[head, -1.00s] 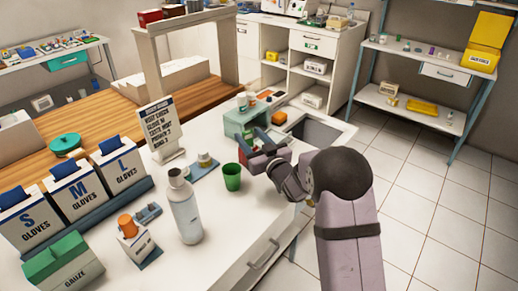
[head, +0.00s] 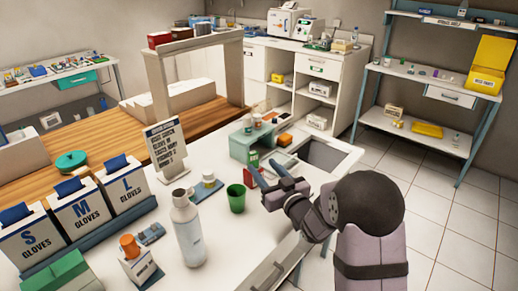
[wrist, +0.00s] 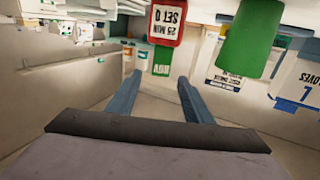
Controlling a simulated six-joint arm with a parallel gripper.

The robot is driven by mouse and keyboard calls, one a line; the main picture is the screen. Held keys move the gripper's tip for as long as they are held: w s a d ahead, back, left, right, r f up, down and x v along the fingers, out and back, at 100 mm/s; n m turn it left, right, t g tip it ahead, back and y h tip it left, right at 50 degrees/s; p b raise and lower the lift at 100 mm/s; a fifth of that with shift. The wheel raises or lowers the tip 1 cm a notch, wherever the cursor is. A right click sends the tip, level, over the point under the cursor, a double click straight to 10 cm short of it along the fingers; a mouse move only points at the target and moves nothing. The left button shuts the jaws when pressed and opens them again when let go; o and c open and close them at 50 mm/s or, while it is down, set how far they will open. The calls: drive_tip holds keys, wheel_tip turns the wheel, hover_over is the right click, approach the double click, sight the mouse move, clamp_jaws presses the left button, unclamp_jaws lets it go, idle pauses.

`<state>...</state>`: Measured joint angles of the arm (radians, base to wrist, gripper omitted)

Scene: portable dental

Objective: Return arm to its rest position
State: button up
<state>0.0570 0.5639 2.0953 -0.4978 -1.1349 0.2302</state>
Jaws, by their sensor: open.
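My gripper (head: 267,172) is open and empty. In the head view it is above the white counter (head: 222,240), right of a green cup (head: 236,198) and in front of the pale green cabinet (head: 241,147). In the wrist view my gripper (wrist: 158,95) shows two blue-grey fingers spread apart with nothing between them. A small red thing (head: 252,180) is partly hidden by a finger in the head view.
Left on the counter stand a grey bottle (head: 187,230), glove boxes (head: 78,216), a sign stand (head: 164,145) and a small jar on a blue tray (head: 208,181). A sink recess (head: 318,152) lies behind my gripper. Open floor (head: 440,215) is at right.

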drive_tip(key=d+f+m+h+p, duration=0.1)
drive_tip(key=d, duration=0.3)
drive_tip(key=d+f+m+h+p, duration=0.1)
drive_tip(key=d+m, duration=0.1)
drive_tip(key=d, duration=0.1)
drive_tip(key=d+f+m+g+h+p, duration=0.1)
drive_tip(key=d, duration=0.3)
drive_tip(key=shift+w+d+f+m, duration=0.3)
drive_tip(key=shift+f+m, duration=0.05)
drive_tip(key=shift+m, duration=0.05)
drive_tip(key=s+d+f+m+g+h+p, duration=0.25)
drive_tip(key=d+f+m+p, duration=0.2)
drive_tip(key=d, duration=0.85)
drive_tip(key=s+a+f+n+g+h+b, duration=0.15)
drive_tip(key=s+a+g+b, duration=0.35)
drive_tip(key=s, duration=0.6)
drive_tip(key=s+a+f+n+g+y, duration=0.1)
drive_tip(key=s+a+f+n+g, duration=0.15)
drive_tip(key=s+a, duration=0.65)
drive_tip(key=s+a+f+n+g+h+b, duration=0.1)
drive_tip(key=s+a+f+g+b, duration=0.3)
drive_tip(key=s, duration=1)
wheel_tip(320, 180, up, 18)
drive_tip(key=s+g+p, duration=0.1)
drive_tip(key=p, duration=1.5)
drive_tip(key=shift+d+g+p, duration=0.3)
drive_tip(key=shift+d, duration=0.15)
drive_tip(key=shift+s+f, duration=0.1)
